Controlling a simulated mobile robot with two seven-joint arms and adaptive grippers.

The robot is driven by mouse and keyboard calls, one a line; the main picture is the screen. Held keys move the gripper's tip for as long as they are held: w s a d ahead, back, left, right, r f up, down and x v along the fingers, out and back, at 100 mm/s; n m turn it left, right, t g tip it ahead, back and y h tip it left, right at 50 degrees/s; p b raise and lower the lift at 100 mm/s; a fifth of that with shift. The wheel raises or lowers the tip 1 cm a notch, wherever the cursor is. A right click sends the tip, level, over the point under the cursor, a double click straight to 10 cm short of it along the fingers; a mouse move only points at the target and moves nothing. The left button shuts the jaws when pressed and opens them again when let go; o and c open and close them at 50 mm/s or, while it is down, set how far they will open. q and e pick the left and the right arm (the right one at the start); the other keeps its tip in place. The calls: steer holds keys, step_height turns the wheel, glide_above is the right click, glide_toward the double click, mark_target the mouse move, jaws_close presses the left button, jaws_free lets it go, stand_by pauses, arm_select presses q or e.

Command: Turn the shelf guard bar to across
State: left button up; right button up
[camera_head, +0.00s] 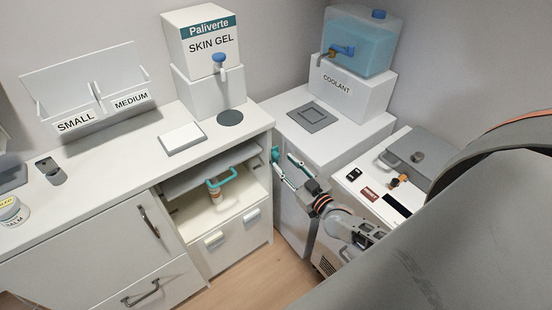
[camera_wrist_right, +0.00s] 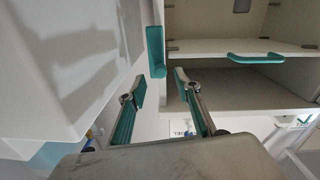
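The guard bar looks to be the short teal bar (camera_wrist_right: 155,50) standing upright at the edge of the cabinet opening in the wrist view. In the head view a teal piece (camera_head: 275,155) shows at the right side of that opening. My right gripper (camera_head: 292,172) is open and empty just right of it. In the wrist view its two teal-padded fingers (camera_wrist_right: 160,88) stand apart, with the bar's lower end just beyond the gap between them. I cannot tell whether they touch. The shelf (camera_head: 190,176) has a teal handle (camera_head: 222,177) at its front. My left gripper is not in view.
A small brown-and-white item (camera_head: 215,195) stands in the opening below the shelf handle. Drawers (camera_head: 228,240) are below. A white cabinet with a coolant tank (camera_head: 358,40) stands close to the right. My large grey arm link covers the lower right. The floor in front is clear.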

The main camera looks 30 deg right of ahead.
mark_target(276, 158)
steer(key=shift+w+a, duration=0.1)
steer(key=shift+w, duration=1.9)
jaws_close()
steer(key=shift+a, duration=0.15)
steer(key=shift+a+n+p, duration=0.25)
steer(key=shift+n+p, duration=0.1)
steer(key=shift+n, duration=0.35)
steer(key=shift+s+a+f+n, duration=0.1)
steer(key=shift+a+f+n, duration=0.15)
steer(key=shift+a+n, duration=0.6)
steer(key=shift+a+f+n, duration=0.2)
steer(key=shift+f+n, duration=0.05)
steer(key=shift+n, duration=1.1)
steer(key=shift+s+a+f+n, duration=0.1)
steer(key=shift+a+f+n, duration=0.15)
steer(key=shift+a+n, duration=0.6)
steer(key=shift+d+n, duration=0.25)
steer(key=shift+n, duration=0.2)
